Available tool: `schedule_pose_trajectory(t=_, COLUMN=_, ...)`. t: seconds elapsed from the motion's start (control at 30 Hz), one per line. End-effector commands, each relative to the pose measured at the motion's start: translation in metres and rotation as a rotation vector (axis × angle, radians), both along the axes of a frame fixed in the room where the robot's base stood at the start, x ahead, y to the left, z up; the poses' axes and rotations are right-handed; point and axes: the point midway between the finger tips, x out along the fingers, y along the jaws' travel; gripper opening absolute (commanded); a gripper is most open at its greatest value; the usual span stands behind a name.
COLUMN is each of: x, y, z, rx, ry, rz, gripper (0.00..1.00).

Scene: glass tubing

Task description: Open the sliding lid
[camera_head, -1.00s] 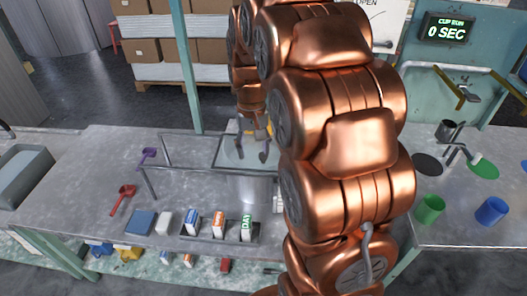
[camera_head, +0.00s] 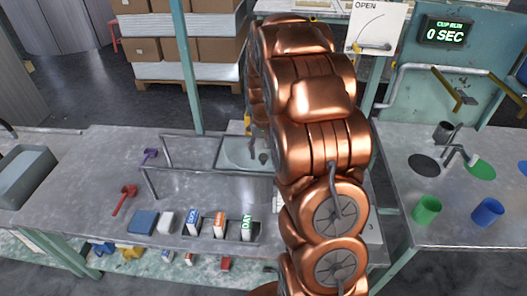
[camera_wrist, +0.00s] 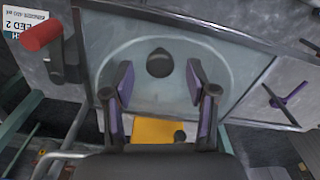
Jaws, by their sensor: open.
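The sliding lid (camera_head: 237,153) is a pale blue-grey panel in a rail frame on the workbench, partly hidden by my arm in the head view. In the wrist view the lid (camera_wrist: 215,50) fills the middle and carries a dark round knob (camera_wrist: 160,63). My gripper (camera_wrist: 160,82) is open, its two purple-padded fingers apart on either side of and slightly below the knob in the picture. Nothing shows between the pads. In the head view my gripper (camera_head: 258,152) is over the lid's right part, mostly hidden by my arm.
A red-ended handle (camera_wrist: 42,34) is left of the lid in the wrist view, and a purple tool (camera_wrist: 287,96) is to the right. In the head view, a red scoop (camera_head: 124,198) and several labelled boxes stand on the bench. Green (camera_head: 427,209) and blue cups (camera_head: 488,211) stand on the right table.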

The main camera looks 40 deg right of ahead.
Motion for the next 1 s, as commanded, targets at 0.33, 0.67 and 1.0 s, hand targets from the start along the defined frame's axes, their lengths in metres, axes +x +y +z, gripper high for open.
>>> schedule_pose_trajectory(t=0.33, x=0.0, y=0.0, z=-0.015, rx=0.0, ry=-0.001, rz=-0.001, gripper=0.57)
schedule_pose_trajectory(t=0.67, x=0.0, y=0.0, z=-0.015, rx=0.0, ry=-0.001, rz=-0.001, gripper=0.38)
schedule_pose_trajectory(t=1.0, x=0.0, y=0.0, z=-0.015, rx=0.0, ry=-0.001, rz=-0.001, gripper=0.03)
